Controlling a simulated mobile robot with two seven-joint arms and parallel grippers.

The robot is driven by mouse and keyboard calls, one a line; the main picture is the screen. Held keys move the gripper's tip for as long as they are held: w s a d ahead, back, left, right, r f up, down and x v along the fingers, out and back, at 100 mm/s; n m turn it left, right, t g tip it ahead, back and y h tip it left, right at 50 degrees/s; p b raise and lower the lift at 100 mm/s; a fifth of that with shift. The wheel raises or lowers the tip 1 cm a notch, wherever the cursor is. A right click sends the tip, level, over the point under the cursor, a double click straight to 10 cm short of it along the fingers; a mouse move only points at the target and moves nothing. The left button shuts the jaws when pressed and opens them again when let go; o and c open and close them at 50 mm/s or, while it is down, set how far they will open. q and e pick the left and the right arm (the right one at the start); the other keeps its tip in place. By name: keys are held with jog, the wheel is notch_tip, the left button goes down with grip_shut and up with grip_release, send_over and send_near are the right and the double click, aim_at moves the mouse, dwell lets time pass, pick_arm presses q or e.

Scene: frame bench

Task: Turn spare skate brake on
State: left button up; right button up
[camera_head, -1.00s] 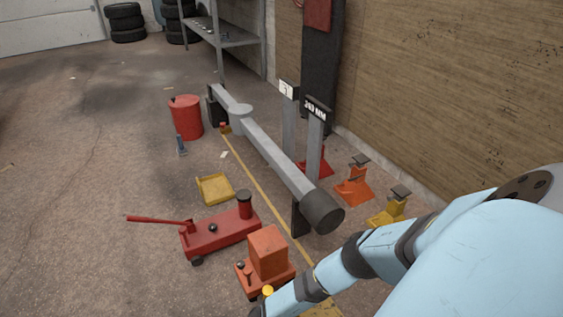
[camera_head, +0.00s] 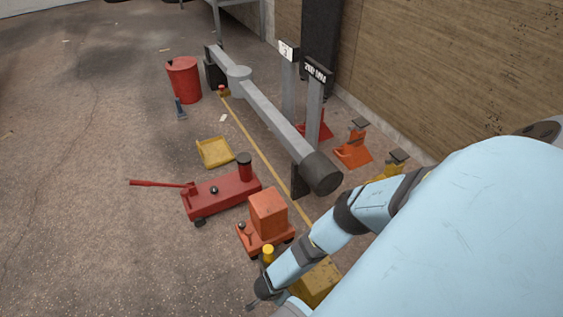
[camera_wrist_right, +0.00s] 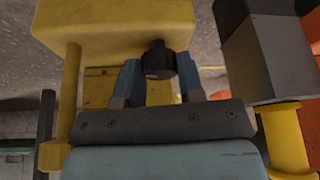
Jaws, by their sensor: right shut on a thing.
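In the wrist view my right gripper (camera_wrist_right: 160,82) has its two blue-grey fingers on either side of a dark round knob (camera_wrist_right: 157,60) and is shut on it. The knob is at the front of a yellow block-shaped body (camera_wrist_right: 115,28). I cannot tell for certain that this is the spare skate's brake. In the head view a yellow box (camera_head: 316,284) shows partly behind my right arm. My left gripper is out of view.
A red floor jack (camera_head: 220,194) with a long handle lies to the left. A grey beam (camera_head: 272,120) on stands runs behind, with orange (camera_head: 353,153) and yellow stands beside the wall. A red drum (camera_head: 184,78) is farther back.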

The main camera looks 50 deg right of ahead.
jog(key=shift+n+t, duration=0.4)
jog(key=shift+n, duration=0.5)
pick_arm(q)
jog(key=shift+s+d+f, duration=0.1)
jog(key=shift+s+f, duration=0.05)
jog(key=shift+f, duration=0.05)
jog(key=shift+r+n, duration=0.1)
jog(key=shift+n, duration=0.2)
pick_arm(e)
jog(key=shift+n, duration=0.3)
jog(key=o, duration=0.7)
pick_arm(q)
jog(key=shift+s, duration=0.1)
pick_arm(e)
jog(key=shift+o, duration=1.1)
pick_arm(q)
jog(key=shift+p, duration=0.3)
